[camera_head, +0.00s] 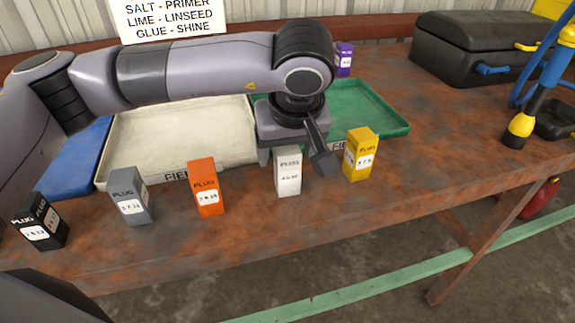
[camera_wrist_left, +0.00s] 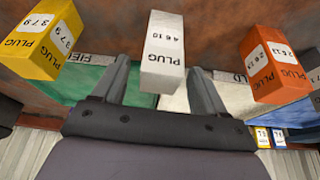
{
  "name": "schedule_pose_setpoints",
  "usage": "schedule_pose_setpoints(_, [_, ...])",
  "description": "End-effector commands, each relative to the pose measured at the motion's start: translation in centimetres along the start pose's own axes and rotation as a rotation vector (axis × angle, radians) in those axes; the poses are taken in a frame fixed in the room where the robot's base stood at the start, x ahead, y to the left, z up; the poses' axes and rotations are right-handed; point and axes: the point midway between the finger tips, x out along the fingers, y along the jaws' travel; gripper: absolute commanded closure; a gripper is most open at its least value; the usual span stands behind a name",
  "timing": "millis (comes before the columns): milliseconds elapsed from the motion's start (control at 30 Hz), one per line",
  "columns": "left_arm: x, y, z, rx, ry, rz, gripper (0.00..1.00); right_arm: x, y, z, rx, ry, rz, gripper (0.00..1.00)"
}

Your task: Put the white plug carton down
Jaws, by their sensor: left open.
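The white plug carton (camera_head: 288,172) stands upright on the rusty bench, in front of the gap between the cream and green trays. In the left wrist view the carton (camera_wrist_left: 163,52) lies between my two fingers, with a visible gap on each side. My left gripper (camera_head: 295,163) is open, its jaws on either side of the carton. Its fingers also show in the left wrist view (camera_wrist_left: 161,82). One finger comes down between the white carton and the yellow carton (camera_head: 360,154). My right gripper is not in view.
Orange (camera_head: 206,187), grey (camera_head: 131,196) and black (camera_head: 40,222) cartons stand to the left on the bench (camera_head: 240,245). The cream tray (camera_head: 180,130), green tray (camera_head: 370,108) and blue tray (camera_head: 80,160) lie behind. A black case (camera_head: 470,55) stands at the back right.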

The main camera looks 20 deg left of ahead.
Motion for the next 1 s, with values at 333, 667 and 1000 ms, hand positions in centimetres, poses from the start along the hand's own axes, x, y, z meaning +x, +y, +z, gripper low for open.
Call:
schedule_pose_setpoints(333, [1.9,0.0,0.0,0.000,0.001,0.001,0.28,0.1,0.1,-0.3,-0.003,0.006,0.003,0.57])
schedule_pose_setpoints(667, [1.9,0.0,-0.1,-0.001,0.001,0.001,0.89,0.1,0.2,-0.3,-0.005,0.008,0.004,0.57])
schedule_pose_setpoints(1000, [1.2,0.0,-0.3,-0.002,0.001,0.003,0.89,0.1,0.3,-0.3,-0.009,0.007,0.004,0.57])
